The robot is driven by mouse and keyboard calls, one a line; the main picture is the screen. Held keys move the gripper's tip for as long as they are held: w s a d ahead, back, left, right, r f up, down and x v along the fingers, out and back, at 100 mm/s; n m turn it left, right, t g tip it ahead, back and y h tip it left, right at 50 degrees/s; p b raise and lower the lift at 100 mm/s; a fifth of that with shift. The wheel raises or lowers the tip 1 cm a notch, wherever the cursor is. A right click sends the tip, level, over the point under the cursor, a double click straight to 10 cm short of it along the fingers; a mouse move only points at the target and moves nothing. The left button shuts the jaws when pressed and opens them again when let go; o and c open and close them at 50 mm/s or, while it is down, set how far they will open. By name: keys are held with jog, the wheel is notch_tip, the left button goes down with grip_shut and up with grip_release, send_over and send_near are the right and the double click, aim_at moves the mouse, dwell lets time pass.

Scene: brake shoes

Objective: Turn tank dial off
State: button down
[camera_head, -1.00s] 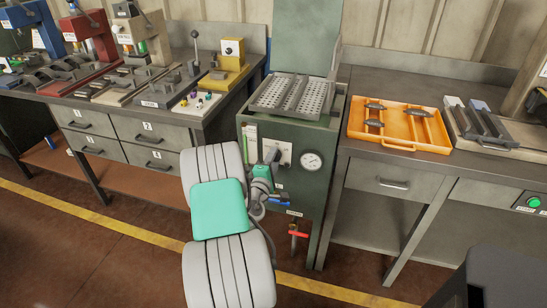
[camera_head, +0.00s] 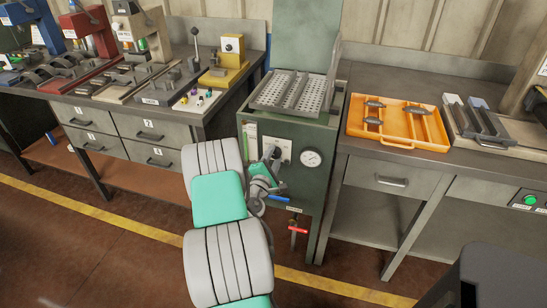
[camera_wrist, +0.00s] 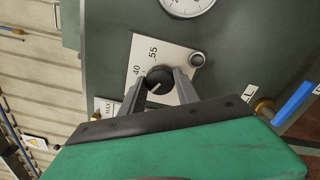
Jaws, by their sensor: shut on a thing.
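The tank (camera_head: 293,205) is a dark green cabinet in the middle of the head view, with a perforated rack on top. Its dial (camera_wrist: 160,80) is a round black knob with a white pointer line, on a white plate (camera_wrist: 148,56) marked 40 and 55 in the wrist view. My gripper (camera_wrist: 161,77) is shut on the dial, one grey finger on each side of it. In the head view my gripper (camera_head: 270,160) is at the tank's front plate, and my arm hides part of the tank's front.
A pressure gauge (camera_head: 311,158) is right of the plate. A blue-handled valve (camera_head: 278,198) and a red-handled valve (camera_head: 298,230) sit lower down. An orange tray (camera_head: 398,123) lies on the right bench. A workbench with drawers (camera_head: 140,135) stands at left.

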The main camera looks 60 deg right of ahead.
jog(key=c, duration=0.9)
grip_release()
jog(key=s+a+b, duration=0.1)
jog(key=a, duration=0.6)
jog(key=shift+s+a, duration=0.15)
jog(key=shift+a, duration=0.2)
jog(key=shift+r, duration=0.1)
